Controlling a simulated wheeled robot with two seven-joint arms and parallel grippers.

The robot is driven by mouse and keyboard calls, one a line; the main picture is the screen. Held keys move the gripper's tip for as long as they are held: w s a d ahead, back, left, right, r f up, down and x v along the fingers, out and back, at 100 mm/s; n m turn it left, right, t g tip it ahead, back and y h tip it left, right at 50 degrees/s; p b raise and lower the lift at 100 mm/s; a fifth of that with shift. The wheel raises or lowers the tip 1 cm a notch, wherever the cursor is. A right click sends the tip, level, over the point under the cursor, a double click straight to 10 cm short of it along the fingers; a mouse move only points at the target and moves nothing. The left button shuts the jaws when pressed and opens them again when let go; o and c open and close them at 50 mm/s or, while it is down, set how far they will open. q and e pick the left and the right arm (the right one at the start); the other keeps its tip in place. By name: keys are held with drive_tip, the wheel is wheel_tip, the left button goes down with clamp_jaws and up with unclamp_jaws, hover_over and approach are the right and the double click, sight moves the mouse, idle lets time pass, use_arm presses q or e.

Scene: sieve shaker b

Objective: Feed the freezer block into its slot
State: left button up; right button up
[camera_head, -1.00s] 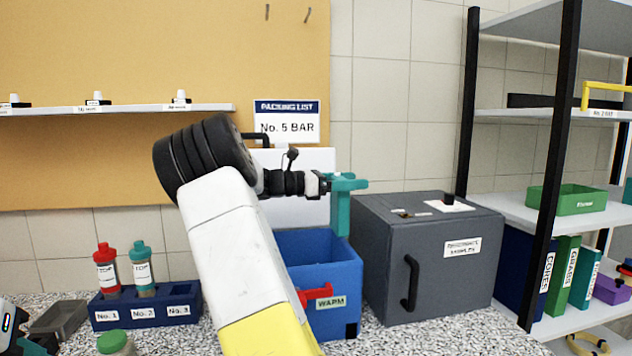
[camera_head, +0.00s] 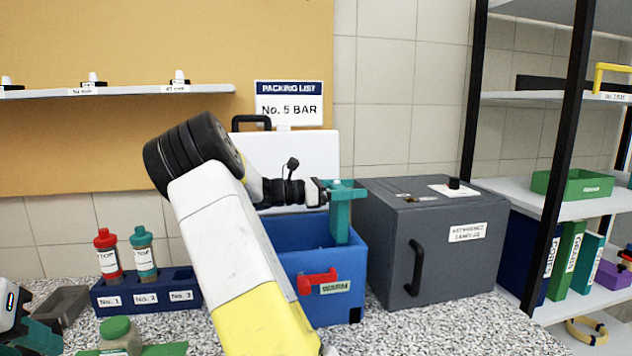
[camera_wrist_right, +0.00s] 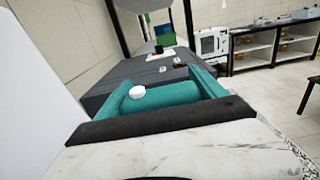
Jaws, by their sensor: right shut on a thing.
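The freezer block (camera_head: 340,222) is a teal slab, held upright in my right gripper (camera_head: 345,188). The gripper is shut on its top. In the right wrist view the block (camera_wrist_right: 168,94), with a white cap, lies between the teal fingers. The open blue cool box (camera_head: 325,265) has a red latch and a label reading WARM. The block's lower end overlaps the box's mouth at the right side. I cannot tell whether it has entered a slot; the slot itself is hidden. My left gripper (camera_head: 40,338) is partly in view at the lower left edge.
A grey cabinet (camera_head: 425,245) stands close on the box's right. The white raised lid (camera_head: 300,155) is behind the box. A blue rack (camera_head: 145,290) with red-capped and teal-capped bottles stands left, near a green-capped jar (camera_head: 118,335). Shelving (camera_head: 545,205) is far right.

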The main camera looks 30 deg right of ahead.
sight(348, 211)
idle(0.3)
drive_tip(key=shift+f, duration=4.9)
drive_tip(key=o, duration=2)
drive_tip(key=shift+o, duration=0.2)
drive_tip(key=shift+f, duration=0.1)
drive_tip(key=r, duration=0.3)
drive_tip(key=shift+s+a+r, duration=0.35)
drive_tip(key=shift+a+r, duration=0.05)
drive_tip(key=s+a+r, duration=0.1)
drive_tip(key=s+a, duration=0.9)
drive_tip(key=s, duration=0.1)
drive_tip(key=shift+r, duration=0.2)
drive_tip(key=shift+s, duration=0.1)
